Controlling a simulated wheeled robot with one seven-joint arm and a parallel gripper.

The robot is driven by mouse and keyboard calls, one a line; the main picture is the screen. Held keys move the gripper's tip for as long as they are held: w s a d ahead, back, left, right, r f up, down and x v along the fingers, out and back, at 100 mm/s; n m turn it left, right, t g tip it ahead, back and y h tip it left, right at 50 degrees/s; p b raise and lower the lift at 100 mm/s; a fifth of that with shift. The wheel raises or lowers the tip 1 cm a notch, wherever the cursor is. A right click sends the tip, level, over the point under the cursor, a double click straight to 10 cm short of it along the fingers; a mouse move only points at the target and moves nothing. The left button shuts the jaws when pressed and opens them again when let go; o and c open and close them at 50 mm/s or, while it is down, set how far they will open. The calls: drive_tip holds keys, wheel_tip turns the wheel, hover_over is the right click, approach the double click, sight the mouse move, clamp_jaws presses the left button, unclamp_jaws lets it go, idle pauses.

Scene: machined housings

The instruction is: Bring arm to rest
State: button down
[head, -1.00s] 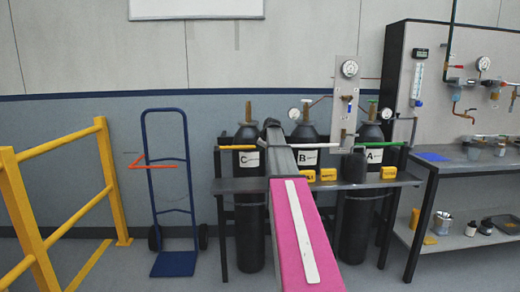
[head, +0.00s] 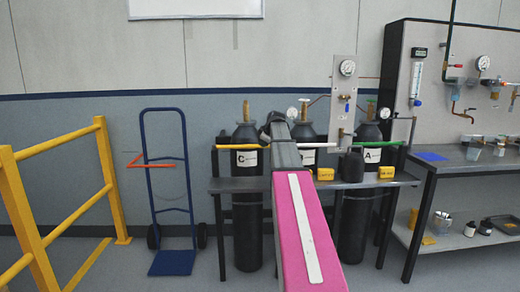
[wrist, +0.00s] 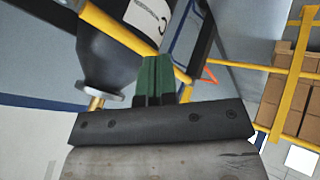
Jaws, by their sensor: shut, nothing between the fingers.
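My arm, with its pink link (head: 296,225), reaches forward in the head view toward a row of gas cylinders. Its dark far end is in front of the rack between cylinder C (head: 247,195) and cylinder B (head: 306,130); my fingers cannot be made out there. In the wrist view my gripper (wrist: 154,72) shows as green fingers set together, shut and empty. Beyond them is a dark cylinder (wrist: 105,55) with a white label, with a yellow bar (wrist: 135,40) crossing it. I cannot tell whether the fingers touch anything.
Cylinder A (head: 362,215) stands right of the arm, behind the rack shelf (head: 400,181). A blue hand truck (head: 167,195) and yellow railing (head: 60,141) are to the left. A workbench (head: 470,167) stands right. Some floor is free beside the hand truck.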

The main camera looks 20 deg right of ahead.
drive_tip(key=s+a+f+m+g, duration=0.1)
drive_tip(key=s+a+f+m, duration=0.1)
drive_tip(key=s+a+f, duration=0.45)
drive_tip(key=s+a+f+m+g, duration=0.2)
drive_tip(key=s+a+f, duration=0.15)
drive_tip(key=f, duration=0.65)
drive_tip(key=s+a+f+m+g, duration=0.1)
drive_tip(key=s+a+f+m, duration=0.1)
drive_tip(key=s+a+f, duration=0.35)
drive_tip(key=s+a+f+m+g, duration=0.2)
drive_tip(key=s+a+f, duration=0.1)
drive_tip(key=s+f, duration=0.6)
drive_tip(key=s+a+f+m+g+h, duration=0.1)
drive_tip(key=s+a+f, duration=0.3)
drive_tip(key=s+f, duration=0.5)
drive_tip(key=shift+s+a+f+m+g+h, duration=0.3)
drive_tip(key=shift+s+f+m+g, duration=0.1)
drive_tip(key=shift+s+m, duration=0.65)
